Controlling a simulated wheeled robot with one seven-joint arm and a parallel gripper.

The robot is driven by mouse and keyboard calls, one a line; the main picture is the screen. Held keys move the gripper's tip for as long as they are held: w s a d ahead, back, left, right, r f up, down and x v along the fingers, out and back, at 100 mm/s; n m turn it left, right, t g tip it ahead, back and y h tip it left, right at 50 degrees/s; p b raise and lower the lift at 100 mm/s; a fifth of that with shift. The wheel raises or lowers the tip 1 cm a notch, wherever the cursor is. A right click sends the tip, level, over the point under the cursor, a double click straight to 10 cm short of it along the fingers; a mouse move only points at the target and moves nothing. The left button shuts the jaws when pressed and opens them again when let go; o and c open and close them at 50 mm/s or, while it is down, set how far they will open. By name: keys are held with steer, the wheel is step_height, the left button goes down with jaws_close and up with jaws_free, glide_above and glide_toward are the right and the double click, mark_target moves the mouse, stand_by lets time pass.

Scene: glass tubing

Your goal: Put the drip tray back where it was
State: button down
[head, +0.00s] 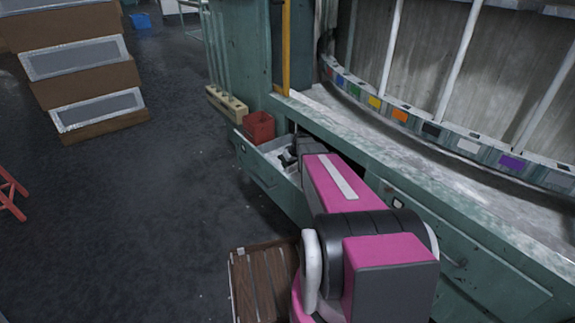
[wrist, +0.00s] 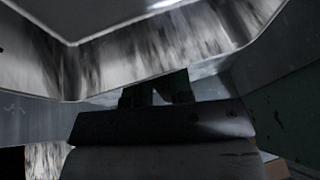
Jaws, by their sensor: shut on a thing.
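A shiny, streaked metal tray, which I take as the drip tray (wrist: 150,50), fills the upper part of the wrist view, very close to the camera. My gripper (wrist: 157,93) is at its near wall, with dark fingers shut on it; the exact contact is in shadow. In the head view my gripper (head: 288,157) is low over an open green drawer (head: 258,172) in the bench front. The drawer's pale inside shows around it. My pink arm hides much of that area, and I cannot clearly tell the tray from the drawer there.
A red bin (head: 259,127) sits at the drawer's far end. The green bench (head: 400,170) runs along the right, with a curved rack of coloured labels above. A brown slatted wooden piece (head: 262,282) is on the floor near my arm. The dark floor at left is mostly clear.

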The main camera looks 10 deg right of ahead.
mark_target(296, 173)
steer(key=c, duration=1)
jaws_free()
steer(key=v, duration=1.2)
